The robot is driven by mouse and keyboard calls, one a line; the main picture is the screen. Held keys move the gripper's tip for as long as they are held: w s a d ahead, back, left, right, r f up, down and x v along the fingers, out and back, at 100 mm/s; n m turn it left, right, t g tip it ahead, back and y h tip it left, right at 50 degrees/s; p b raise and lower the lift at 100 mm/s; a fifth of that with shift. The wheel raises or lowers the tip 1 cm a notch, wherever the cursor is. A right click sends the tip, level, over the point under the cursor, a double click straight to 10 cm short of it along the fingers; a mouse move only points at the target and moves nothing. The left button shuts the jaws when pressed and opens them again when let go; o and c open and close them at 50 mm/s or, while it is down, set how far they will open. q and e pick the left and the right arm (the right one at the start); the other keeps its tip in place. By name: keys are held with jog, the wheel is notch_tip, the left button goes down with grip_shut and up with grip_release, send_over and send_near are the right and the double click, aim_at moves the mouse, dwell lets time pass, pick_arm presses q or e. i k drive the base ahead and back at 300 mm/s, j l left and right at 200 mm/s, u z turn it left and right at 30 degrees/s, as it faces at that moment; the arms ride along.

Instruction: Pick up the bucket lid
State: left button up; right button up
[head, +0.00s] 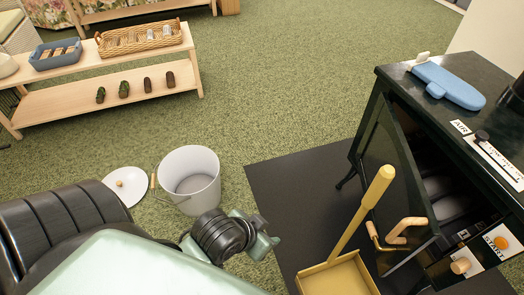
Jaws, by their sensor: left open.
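The bucket lid (121,184) is a white disc with a small wooden knob, lying on the green carpet at lower left. My black arm covers part of its near edge. A white bucket (203,161) stands upright just right of the lid, with a wooden handle grip on its left side; it looks empty. My left gripper (262,236) is open at lower middle, right of and nearer than the bucket, apart from the lid. Its fingers are partly hidden by my wrist. My right gripper is not in view.
A yellow dustpan (340,277) with an upright handle stands on a dark mat (282,186) at right, beside a black stove (384,150). A wooden shelf (62,98) with baskets stands at upper left. Carpet between the shelf and bucket is clear.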

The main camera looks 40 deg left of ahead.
aim_at(130, 183)
jog(key=u, duration=0.45)
jog(key=j+u, duration=0.1)
jog(key=u, duration=0.8)
jog(key=j+u, duration=0.1)
jog(key=u, duration=0.35)
